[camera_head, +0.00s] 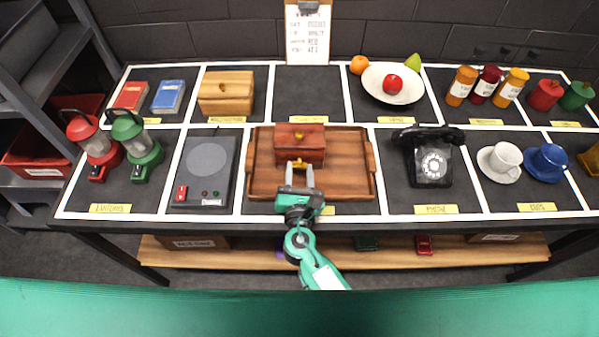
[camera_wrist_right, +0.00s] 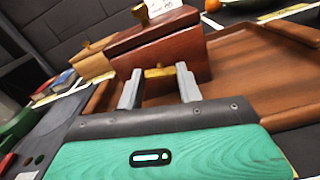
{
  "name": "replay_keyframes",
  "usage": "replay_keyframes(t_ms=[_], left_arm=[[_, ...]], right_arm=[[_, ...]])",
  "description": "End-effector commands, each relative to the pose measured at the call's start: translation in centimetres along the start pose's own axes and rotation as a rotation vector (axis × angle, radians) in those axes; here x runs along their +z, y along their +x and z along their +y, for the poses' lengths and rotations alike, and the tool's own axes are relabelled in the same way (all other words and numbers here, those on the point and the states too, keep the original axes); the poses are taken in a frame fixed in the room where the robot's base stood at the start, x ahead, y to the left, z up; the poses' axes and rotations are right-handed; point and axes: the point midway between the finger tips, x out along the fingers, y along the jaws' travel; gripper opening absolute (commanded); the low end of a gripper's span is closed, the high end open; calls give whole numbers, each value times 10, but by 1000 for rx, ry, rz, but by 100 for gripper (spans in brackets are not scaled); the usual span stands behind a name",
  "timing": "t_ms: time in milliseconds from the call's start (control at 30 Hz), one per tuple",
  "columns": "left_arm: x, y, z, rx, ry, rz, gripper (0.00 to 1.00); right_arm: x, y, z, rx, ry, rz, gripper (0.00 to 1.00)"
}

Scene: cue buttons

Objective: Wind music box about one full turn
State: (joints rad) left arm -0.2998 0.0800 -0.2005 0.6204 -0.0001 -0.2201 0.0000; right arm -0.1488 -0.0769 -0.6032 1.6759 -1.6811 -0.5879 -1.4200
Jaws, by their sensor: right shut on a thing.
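The music box (camera_head: 310,148) is a red-brown wooden box with a gold knob on its lid. It sits on a wooden tray (camera_head: 345,185) in the middle of the table. A gold winding key (camera_wrist_right: 160,72) sticks out of its front face. My right gripper (camera_head: 301,172) reaches in from the front and is shut on this key, with one grey finger at each end of it in the right wrist view (camera_wrist_right: 159,86). The box shows tilted in that view because the wrist is rolled. My left gripper is not in view.
A lighter wooden box (camera_head: 226,95) stands behind left. A grey device with a round plate (camera_head: 208,160) lies left of the tray. A black telephone (camera_head: 432,163) stands right of it. Lanterns (camera_head: 135,140), a fruit bowl (camera_head: 392,92), bottles and cups (camera_head: 503,158) fill other sections.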

Motion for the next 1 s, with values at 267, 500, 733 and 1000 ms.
replay_keyframes(t_ms=[267, 500, 733, 1000], left_arm=[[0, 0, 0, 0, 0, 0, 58], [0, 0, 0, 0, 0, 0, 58], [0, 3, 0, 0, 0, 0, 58], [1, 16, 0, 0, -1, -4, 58]], right_arm=[[-1, 0, 0, 0, -2, 2, 50], [0, 0, 0, 0, -2, 1, 58], [-2, -11, 0, 0, -2, 2, 58], [-5, -65, -1, 0, -1, 4, 58]])
